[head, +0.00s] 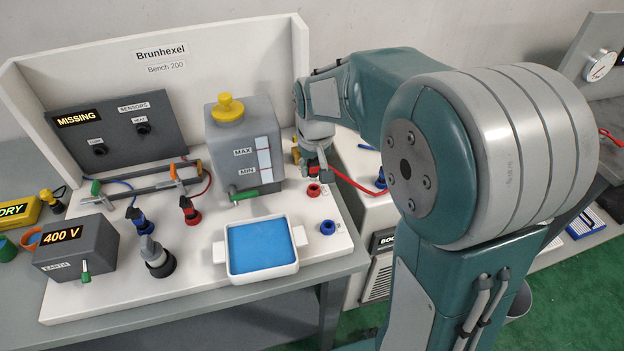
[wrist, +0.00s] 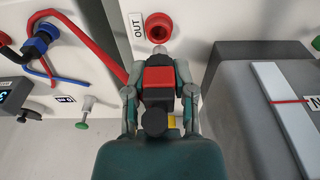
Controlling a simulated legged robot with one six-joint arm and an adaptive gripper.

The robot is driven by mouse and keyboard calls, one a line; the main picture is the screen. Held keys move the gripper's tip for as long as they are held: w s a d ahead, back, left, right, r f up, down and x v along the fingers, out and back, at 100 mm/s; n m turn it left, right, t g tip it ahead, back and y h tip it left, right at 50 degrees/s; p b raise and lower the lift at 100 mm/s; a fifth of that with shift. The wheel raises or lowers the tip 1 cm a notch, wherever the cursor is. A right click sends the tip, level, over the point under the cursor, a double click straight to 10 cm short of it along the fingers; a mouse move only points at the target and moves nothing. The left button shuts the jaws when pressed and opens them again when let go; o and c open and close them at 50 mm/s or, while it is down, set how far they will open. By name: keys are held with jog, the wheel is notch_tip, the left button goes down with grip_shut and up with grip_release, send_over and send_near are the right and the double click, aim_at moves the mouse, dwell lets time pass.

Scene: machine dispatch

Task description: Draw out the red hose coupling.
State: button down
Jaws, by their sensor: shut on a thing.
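My gripper (head: 313,163) is shut on the red hose coupling, over the white bench right of the grey tank. In the wrist view my gripper (wrist: 158,88) has a finger on each side of the coupling (wrist: 158,77), whose red body shows between them. A silver tip shows at its front end. The empty-looking red socket (wrist: 157,27) marked OUT lies just beyond that tip, and the coupling appears clear of it. The socket (head: 314,190) also shows in the head view. A red hose (head: 352,184) runs right from the gripper. My fingers hide part of the coupling.
The grey tank (head: 243,145) stands close left of my gripper. A blue coupling (head: 380,181) sits on the white box at right. A blue ring socket (head: 328,227) and a white tray (head: 262,274) with a blue inside are nearer the bench front.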

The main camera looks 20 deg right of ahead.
jog(key=shift+r, duration=0.95)
jog(key=shift+r, duration=1.3)
